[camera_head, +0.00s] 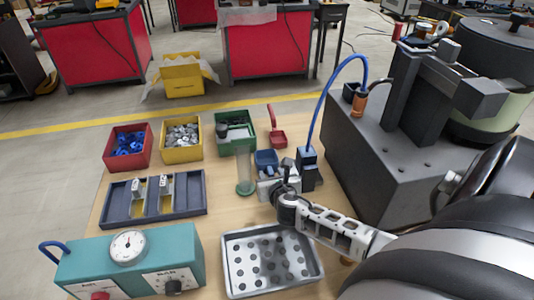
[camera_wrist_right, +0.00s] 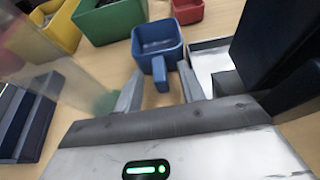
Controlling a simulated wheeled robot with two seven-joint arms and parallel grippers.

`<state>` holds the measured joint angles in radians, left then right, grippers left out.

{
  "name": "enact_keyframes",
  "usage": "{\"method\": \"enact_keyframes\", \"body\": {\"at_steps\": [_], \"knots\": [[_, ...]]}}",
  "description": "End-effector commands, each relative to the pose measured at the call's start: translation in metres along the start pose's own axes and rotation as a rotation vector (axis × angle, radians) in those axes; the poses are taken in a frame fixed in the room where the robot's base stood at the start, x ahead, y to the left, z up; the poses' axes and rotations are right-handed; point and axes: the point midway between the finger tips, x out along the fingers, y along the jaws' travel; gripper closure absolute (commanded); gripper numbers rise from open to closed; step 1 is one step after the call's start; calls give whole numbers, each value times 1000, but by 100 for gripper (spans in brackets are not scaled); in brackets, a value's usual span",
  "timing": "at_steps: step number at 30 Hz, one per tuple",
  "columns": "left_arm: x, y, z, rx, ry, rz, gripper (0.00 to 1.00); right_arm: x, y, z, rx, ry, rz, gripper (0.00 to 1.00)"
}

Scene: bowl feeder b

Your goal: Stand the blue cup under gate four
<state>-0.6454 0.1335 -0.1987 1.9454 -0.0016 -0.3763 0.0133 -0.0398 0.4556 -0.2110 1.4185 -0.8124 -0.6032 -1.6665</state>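The blue cup (camera_head: 266,158) is a small square open cup that stands on the wooden table, left of the black block with the blue cable. In the right wrist view the blue cup (camera_wrist_right: 157,38) looks empty, and its handle points toward my right gripper (camera_wrist_right: 160,92). The two fingers lie either side of the handle end, with a gap on both sides. In the head view my right gripper (camera_head: 276,186) is just in front of the cup and partly hides it. My left gripper is not in view. I cannot tell which part is gate four.
A clear cylinder (camera_head: 244,172) stands close left of my right gripper. Red (camera_head: 107,162), yellow (camera_head: 165,155) and green (camera_head: 222,148) bins and a red scoop (camera_head: 279,140) lie behind. A perforated metal tray (camera_head: 232,291) is in front. The large grey feeder machine (camera_head: 375,175) blocks the right.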

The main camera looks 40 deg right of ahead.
Motion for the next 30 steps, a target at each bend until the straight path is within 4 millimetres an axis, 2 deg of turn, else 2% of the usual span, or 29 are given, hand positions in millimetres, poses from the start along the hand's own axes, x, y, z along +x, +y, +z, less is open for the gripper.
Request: {"method": "enact_keyframes", "body": {"at_steps": [8, 9, 13, 24, 30], "knots": [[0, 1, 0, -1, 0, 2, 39, 6, 0, 0, -1, 0, 1, 60], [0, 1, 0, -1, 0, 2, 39, 6, 0, 0, -1, 0, 1, 63], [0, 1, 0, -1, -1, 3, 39, 6, 0, 0, -1, 0, 0, 99], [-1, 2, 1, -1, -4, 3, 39, 5, 0, 2, -1, -2, 1, 100], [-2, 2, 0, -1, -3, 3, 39, 0, -1, 17, 0, -7, 0, 100]]}}
